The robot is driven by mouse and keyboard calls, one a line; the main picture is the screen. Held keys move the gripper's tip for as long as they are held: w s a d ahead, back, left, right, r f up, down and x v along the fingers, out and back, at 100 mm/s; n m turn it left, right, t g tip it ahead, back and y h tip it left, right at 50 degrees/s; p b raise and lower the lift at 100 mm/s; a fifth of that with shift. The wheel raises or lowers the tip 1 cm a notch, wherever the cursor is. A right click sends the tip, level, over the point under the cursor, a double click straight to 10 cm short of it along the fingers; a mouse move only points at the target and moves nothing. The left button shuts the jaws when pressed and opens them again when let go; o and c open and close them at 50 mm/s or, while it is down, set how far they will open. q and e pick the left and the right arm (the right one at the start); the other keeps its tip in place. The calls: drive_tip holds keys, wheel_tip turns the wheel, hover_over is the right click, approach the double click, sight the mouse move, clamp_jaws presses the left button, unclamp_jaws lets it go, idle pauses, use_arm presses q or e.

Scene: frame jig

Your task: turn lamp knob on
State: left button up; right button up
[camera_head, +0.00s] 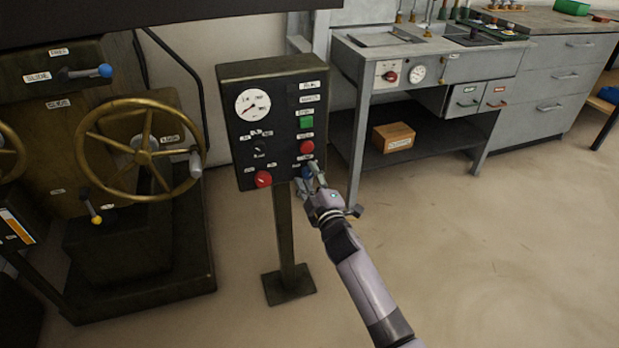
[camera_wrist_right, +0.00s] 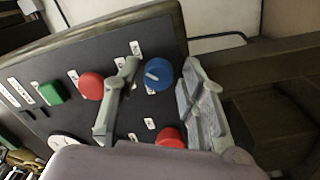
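A dark control panel (camera_head: 240,130) stands on a post and carries a dial, buttons and knobs. A blue knob (camera_wrist_right: 158,74) with a pale pointer line sits on its face, low on the right in the head view; the label beside it is too small to read, so I cannot confirm it is the lamp knob. My right gripper (camera_wrist_right: 160,95) is at the panel's lower right, its fingers apart on either side of the blue knob, with visible gaps. In the head view the right gripper (camera_head: 308,181) partly hides this knob. My left gripper is not in view.
A red knob (camera_head: 263,179) sits at the panel's lower left. A red button (camera_head: 307,146) and a green button (camera_head: 306,123) are above the blue knob. A brass handwheel (camera_head: 140,175) stands left, a grey workbench (camera_head: 440,65) behind right. The floor at right is clear.

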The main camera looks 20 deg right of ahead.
drive_tip(key=shift+o, duration=0.5)
drive_tip(key=s, duration=1.2)
drive_tip(key=shift+d+f, duration=0.15)
